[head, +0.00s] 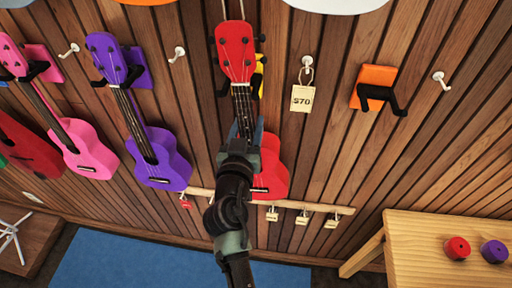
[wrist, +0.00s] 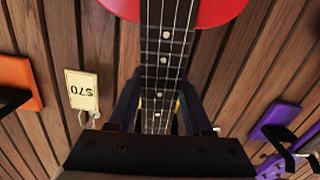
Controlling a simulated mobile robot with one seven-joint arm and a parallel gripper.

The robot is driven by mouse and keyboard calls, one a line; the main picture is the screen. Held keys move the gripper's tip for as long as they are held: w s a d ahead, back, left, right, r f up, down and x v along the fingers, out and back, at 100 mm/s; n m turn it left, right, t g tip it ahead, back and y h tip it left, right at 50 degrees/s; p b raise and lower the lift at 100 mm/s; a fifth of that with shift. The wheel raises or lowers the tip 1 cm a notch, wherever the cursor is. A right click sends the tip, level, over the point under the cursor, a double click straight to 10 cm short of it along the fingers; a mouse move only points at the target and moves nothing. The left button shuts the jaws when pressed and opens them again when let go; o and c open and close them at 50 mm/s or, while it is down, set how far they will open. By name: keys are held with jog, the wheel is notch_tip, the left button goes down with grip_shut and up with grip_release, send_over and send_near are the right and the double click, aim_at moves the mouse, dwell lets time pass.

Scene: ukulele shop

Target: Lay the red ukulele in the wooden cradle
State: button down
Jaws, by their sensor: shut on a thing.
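The red ukulele (head: 272,170) is upright against the slatted wall, with its red headstock (head: 236,50) at the top centre of the head view. A yellow hanger (head: 260,78) shows partly behind its neck. My gripper (head: 243,132) is shut on the neck, between headstock and body. In the wrist view the fretted neck runs between the fingers of my gripper (wrist: 158,108), and the red body (wrist: 205,10) is at the top edge. My arm hides part of the body. Whether the hanger still bears the ukulele I cannot tell. I see no wooden cradle.
Purple (head: 160,160), pink (head: 85,145) and dark red (head: 28,145) ukuleles hang to the left. An orange hanger (head: 373,77) is empty at right. A wooden rail (head: 320,207) with small padlocks crosses below. A wooden table (head: 420,245) at lower right bears red and purple round pieces.

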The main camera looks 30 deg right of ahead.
aim_at(247, 129)
jog(key=shift+v, duration=0.75)
jog(key=shift+b+v, duration=0.3)
jog(key=shift+v, duration=0.75)
jog(key=shift+s+a, duration=0.1)
jog(key=shift+f+b+v, duration=0.2)
jog(key=shift+b+v, duration=0.85)
jog(key=shift+v, duration=1.9)
